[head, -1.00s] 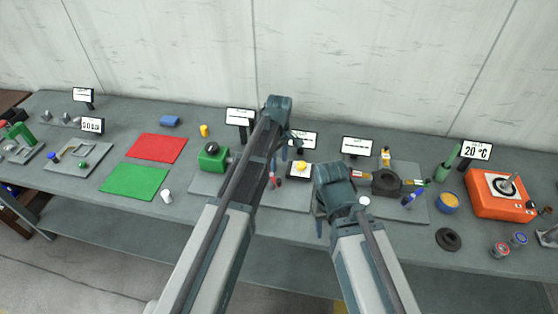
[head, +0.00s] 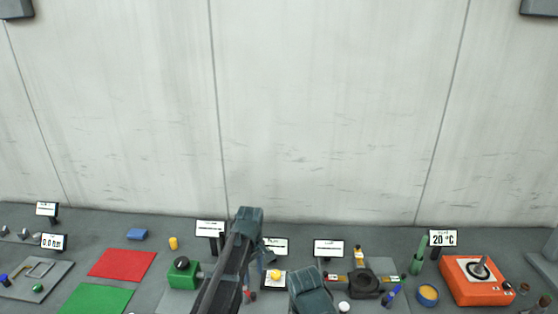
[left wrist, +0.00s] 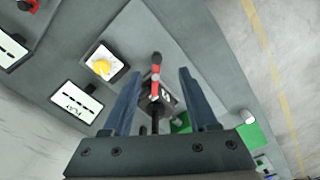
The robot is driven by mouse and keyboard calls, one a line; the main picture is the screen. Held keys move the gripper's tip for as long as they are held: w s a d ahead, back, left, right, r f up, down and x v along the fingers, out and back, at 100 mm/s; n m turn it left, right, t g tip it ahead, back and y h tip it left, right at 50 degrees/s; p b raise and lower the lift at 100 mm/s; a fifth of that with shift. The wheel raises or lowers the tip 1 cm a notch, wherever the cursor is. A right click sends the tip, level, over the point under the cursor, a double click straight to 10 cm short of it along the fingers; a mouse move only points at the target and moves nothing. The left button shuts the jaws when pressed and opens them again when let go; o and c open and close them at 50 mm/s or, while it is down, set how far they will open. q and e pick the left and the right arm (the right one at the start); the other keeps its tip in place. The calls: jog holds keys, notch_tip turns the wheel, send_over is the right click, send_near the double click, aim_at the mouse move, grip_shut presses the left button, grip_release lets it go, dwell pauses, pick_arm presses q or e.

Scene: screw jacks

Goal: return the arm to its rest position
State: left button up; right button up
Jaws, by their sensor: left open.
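My left arm rises from the bottom of the head view, with its gripper (head: 264,256) hanging over the middle of the bench, partly hidden by the arm. In the left wrist view its two blue-grey fingers (left wrist: 162,95) stand wide apart. A red and black upright part (left wrist: 155,80) shows between them, apart from both fingers; its depth is unclear. Nothing is gripped. My right arm's dark blue end (head: 312,292) shows at the bottom of the head view, right of the left arm. Its gripper fingers do not show.
The grey bench (head: 150,262) is crowded. A green box (head: 183,273) is left of my left arm; red (head: 122,263) and green mats lie farther left. A yellow knob (head: 275,275) and small displays (head: 328,248) are close by. An orange device (head: 478,282) stands right.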

pick_arm(q)
jog(key=s+d+f+m+b, duration=0.2)
jog(key=s+f+m+b, duration=0.4)
jog(key=s, duration=0.5)
jog(key=s+d+f+m+y+b, duration=0.1)
jog(key=s+d+f+m+b, duration=0.1)
jog(key=s+f+m+b, duration=0.4)
jog(key=s+f+m, duration=0.1)
jog(key=s+m, duration=0.1)
jog(key=s, duration=0.2)
jog(key=shift+s+d+f, duration=0.15)
jog(key=shift+s+d, duration=0.25)
